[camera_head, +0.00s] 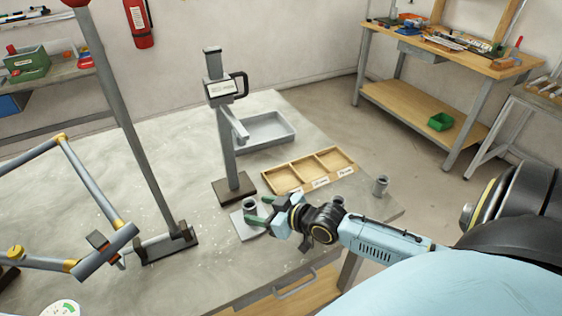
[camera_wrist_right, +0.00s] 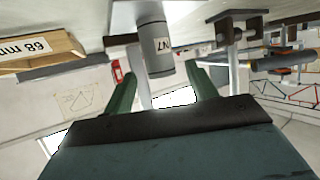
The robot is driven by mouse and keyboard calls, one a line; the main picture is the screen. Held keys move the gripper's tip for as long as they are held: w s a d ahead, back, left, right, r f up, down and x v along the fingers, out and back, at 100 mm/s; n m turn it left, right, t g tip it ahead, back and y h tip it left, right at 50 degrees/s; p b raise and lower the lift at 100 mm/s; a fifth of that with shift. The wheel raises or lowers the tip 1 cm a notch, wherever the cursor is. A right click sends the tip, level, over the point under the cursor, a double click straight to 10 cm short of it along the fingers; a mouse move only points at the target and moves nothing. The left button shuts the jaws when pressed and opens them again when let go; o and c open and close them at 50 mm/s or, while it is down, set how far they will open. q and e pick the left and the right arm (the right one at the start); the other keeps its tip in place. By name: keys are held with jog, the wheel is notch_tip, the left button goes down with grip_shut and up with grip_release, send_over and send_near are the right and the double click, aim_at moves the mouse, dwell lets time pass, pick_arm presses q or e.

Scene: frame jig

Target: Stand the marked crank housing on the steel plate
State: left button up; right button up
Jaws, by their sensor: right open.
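A grey cylindrical crank housing (camera_head: 249,203) stands upright on the light steel plate (camera_head: 247,231) at the foot of the post. In the right wrist view, which looks upside down, the housing (camera_wrist_right: 154,52) carries dark lettering that I cannot fully read. My right gripper (camera_head: 256,209) is open, with its green fingers pointing at the housing. In the wrist view the fingertips (camera_wrist_right: 153,72) lie apart on both sides of it, with gaps showing. My left gripper is not in view.
A wooden tray with labelled compartments (camera_head: 347,163) lies behind my right gripper. A dark-based post with a gauge (camera_head: 228,150) rises close behind the plate. A grey bin (camera_head: 288,137) stands further back. A tall post (camera_head: 130,130) and tube frame (camera_head: 94,183) occupy the left.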

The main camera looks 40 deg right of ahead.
jog(key=v, duration=0.7)
jog(key=shift+s+p, duration=0.2)
jog(key=shift+p, duration=0.2)
jog(key=shift+r, duration=0.15)
